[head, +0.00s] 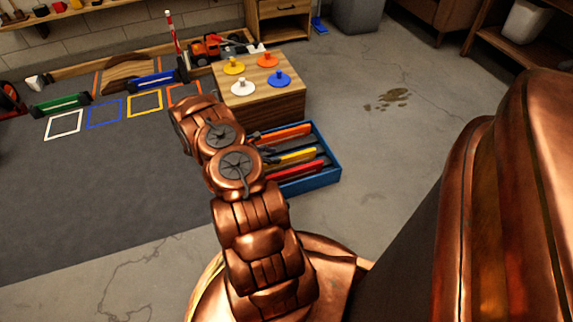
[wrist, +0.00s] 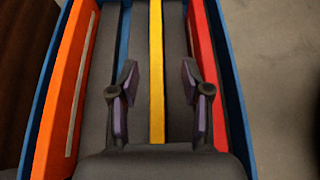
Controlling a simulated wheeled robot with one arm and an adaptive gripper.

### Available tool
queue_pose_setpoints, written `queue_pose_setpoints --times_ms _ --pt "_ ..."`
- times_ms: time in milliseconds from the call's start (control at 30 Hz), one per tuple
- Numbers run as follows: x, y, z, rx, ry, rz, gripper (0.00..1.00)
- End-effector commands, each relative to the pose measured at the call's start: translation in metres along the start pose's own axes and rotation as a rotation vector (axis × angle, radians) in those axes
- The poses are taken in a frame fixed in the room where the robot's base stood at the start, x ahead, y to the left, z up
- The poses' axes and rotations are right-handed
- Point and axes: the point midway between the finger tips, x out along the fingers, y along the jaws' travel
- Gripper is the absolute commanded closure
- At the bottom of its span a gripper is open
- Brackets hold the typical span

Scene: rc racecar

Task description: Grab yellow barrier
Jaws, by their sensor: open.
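The yellow barrier (wrist: 156,60) stands edge-up in the middle of a blue crate (wrist: 225,60) in the wrist view. It runs lengthwise between my two fingers. It also shows in the head view (head: 296,157), partly hidden by my arm. My gripper (wrist: 160,85) is open above it, one finger on each side, with gaps between the fingers and the barrier. I cannot tell how far the fingertips reach down.
An orange barrier (wrist: 68,80) lies left of the yellow one and a red barrier (wrist: 206,60) right of it, in the same crate. A wooden box with coloured knobs (head: 265,105) stands just behind the crate.

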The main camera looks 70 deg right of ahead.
Motion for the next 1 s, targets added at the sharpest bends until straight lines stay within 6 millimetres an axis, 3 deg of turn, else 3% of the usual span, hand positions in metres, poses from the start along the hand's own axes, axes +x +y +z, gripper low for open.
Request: queue_pose_setpoints --times_ms 167,500,767,1000 --pt "0.011 0.001 -0.004 0.001 0.0 0.0 0.52" --pt "0.051 0.005 -0.012 0.002 -0.001 -0.001 0.52" --pt "0.054 0.006 -0.01 0.001 0.0 0.0 0.52" --pt "0.053 0.006 -0.01 0.001 0.0 0.001 0.75"
